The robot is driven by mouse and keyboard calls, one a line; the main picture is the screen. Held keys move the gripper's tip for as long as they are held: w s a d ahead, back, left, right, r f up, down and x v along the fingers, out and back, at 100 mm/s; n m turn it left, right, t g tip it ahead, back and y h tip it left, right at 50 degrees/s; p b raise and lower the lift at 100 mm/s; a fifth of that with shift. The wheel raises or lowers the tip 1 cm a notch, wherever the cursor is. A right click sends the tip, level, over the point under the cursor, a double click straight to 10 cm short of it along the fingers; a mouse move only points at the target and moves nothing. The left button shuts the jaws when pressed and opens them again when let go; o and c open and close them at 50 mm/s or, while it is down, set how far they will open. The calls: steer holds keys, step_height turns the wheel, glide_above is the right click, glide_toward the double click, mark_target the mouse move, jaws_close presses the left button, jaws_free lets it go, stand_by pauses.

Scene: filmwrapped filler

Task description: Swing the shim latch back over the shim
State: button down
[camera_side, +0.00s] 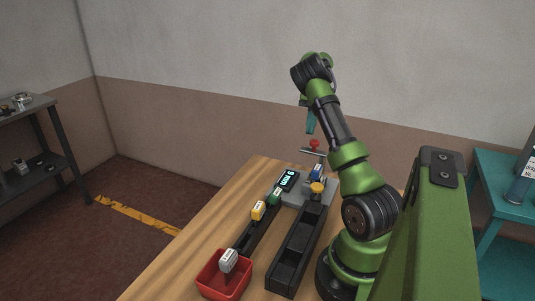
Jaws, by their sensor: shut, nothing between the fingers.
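My gripper (310,130) points down above the far end of the table. Its teal fingers look shut and empty, just above and left of a red knob (314,144) on a dark crossbar. A grey fixture (293,199) lies below, with a yellow knob (317,188) and a blue block (317,171) on it. I cannot tell for sure which part is the shim latch. The shim is too small to make out.
A lit display (288,181) stands at the fixture. A dark rail bears a green block (275,196) and a yellow block (259,211). A red bin (211,286) with a grey-white block (228,261) is in front. A long black tray (282,274) lies beside my arm.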

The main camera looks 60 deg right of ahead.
mark_target(301, 148)
steer(key=shift+a+f, duration=0.25)
steer(key=shift+a, duration=0.5)
steer(key=shift+a+f, duration=0.2)
steer(key=shift+a, duration=0.55)
steer(key=shift+a+f, duration=0.25)
steer(key=shift+a, duration=0.5)
steer(key=shift+w+a+n+g, duration=0.2)
steer(key=shift+a+n, duration=0.15)
steer(key=shift+n, duration=0.2)
steer(key=shift+w+a+n+g, duration=0.1)
steer(key=shift+a+n+g, duration=0.1)
steer(key=shift+a+n, duration=0.25)
steer(key=shift+w+a+n+g, duration=0.15)
steer(key=shift+a+n+g, duration=0.3)
steer(key=shift+n, duration=0.55)
steer(key=s+a+n+g+h, duration=0.2)
steer(key=s+a+n+h, duration=0.2)
steer(key=a+n, duration=0.4)
steer(key=shift+n+g, duration=0.35)
steer(key=shift+n, duration=2.75)
steer(key=shift+s+a+h, duration=0.1)
steer(key=shift+s+h, duration=0.1)
steer(key=shift+h, duration=0.1)
